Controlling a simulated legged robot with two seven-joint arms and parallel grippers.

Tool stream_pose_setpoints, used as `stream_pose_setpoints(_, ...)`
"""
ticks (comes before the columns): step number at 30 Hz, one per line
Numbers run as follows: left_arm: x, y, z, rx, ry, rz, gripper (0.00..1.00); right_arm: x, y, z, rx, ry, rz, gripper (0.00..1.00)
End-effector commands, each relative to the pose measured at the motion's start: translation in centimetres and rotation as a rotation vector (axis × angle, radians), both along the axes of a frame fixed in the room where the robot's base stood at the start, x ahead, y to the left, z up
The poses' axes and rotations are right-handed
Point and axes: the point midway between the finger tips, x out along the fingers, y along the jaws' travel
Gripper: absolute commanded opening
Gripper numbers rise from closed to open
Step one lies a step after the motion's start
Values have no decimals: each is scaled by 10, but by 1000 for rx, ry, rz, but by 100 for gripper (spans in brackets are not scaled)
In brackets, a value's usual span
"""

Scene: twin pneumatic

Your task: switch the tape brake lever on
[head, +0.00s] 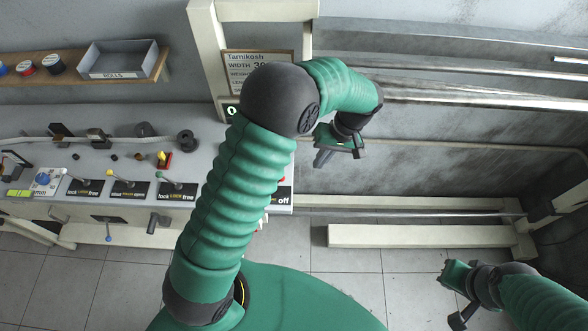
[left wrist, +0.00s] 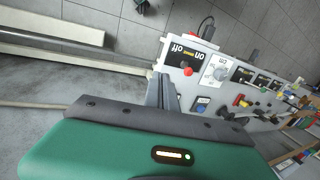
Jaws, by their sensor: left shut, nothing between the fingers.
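In the left wrist view an off/on label (left wrist: 190,55) sits on the grey panel with a red-knobbed lever (left wrist: 188,72) beside it. Its small middle word is unreadable, so I cannot confirm that this is the tape brake lever. My left gripper (head: 322,160) is shut and empty, to the right of the console. In the left wrist view its fingers (left wrist: 162,92) appear close to the label's corner, apart from the lever. My right gripper (head: 456,300) is at the lower right, away from the console.
Long metal rollers (head: 450,95) and a cream beam (head: 420,236) lie right. The tiled floor is open below.

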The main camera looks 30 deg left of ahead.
Motion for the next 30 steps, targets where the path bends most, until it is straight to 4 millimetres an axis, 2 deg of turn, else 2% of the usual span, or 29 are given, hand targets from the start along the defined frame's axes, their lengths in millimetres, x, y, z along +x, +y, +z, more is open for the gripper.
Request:
stream_pose_setpoints(3,16,3,1,90,26,117,0,0,0,10,0,0,0,0)
stream_pose_setpoints(6,21,5,0,134,32,174,0,0,0,11,0,0,0,0)
stream_pose_setpoints(19,20,8,-3,146,34,192,0,0,0,12,0,0,0,0)
stream_pose_setpoints(23,15,14,-17,147,36,190,0,0,0,19,0,0,0,0)
stream_pose_setpoints(30,-1,31,-63,145,38,191,0,0,0,36,0,0,0,0)
